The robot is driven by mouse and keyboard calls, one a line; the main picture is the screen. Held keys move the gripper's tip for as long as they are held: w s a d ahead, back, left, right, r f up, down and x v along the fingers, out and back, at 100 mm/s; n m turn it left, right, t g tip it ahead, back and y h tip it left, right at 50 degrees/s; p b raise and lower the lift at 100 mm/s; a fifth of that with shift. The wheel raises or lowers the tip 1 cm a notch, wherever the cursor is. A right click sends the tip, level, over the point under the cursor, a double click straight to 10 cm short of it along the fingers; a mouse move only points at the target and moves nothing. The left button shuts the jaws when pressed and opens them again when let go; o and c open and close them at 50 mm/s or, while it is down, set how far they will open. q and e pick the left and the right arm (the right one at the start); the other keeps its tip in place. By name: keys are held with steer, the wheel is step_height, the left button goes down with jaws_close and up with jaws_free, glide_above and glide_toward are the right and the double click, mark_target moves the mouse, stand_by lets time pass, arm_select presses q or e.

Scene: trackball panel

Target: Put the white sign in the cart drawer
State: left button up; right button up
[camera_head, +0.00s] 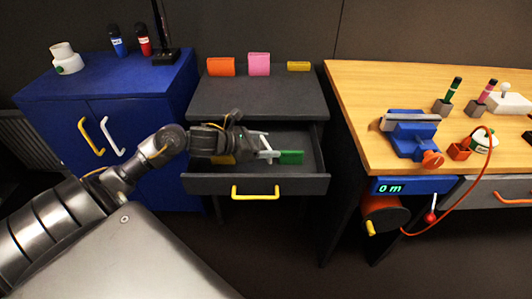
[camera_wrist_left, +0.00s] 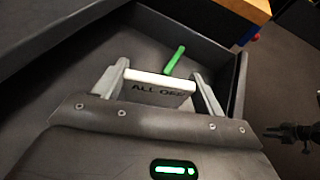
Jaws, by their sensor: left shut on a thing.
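The white sign (camera_wrist_left: 160,82), lettered "ALL OFF", is between the two fingers of my left gripper (camera_wrist_left: 162,84). The gripper is shut on it. In the head view my left gripper (camera_head: 268,146) reaches in from the left over the open cart drawer (camera_head: 315,181); the sign is a small pale patch between its fingers there. The wrist view shows the drawer's dark floor and walls (camera_wrist_left: 200,40) beyond the sign. I cannot tell whether the sign touches the drawer floor. A dark jointed shape (camera_wrist_left: 292,133) at the wrist view's right edge may be my right gripper.
A green piece (camera_head: 291,157) lies in the drawer beside the sign. Orange (camera_head: 221,66), pink (camera_head: 259,64) and yellow (camera_head: 299,66) pieces stand on the cart top. A blue cabinet (camera_head: 110,83) is left; a wooden bench (camera_head: 370,85) with a blue vise (camera_head: 410,133) is right.

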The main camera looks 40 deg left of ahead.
arm_select(q)
steer(key=shift+w+a+f, duration=0.1)
steer(key=shift+w+f, duration=0.1)
steer(key=shift+f, duration=0.65)
steer(key=shift+w+f, duration=0.15)
steer(key=shift+f, duration=0.9)
arm_select(e)
steer(key=shift+s+f, duration=0.15)
steer(key=shift+f, duration=0.05)
arm_select(q)
steer(key=shift+f, duration=0.1)
arm_select(e)
steer(key=shift+f, duration=0.1)
arm_select(q)
steer(key=shift+f, duration=0.1)
steer(key=o, duration=0.9)
steer(key=shift+o, duration=0.2)
arm_select(e)
steer(key=shift+w+r, duration=0.3)
steer(key=shift+r, duration=0.35)
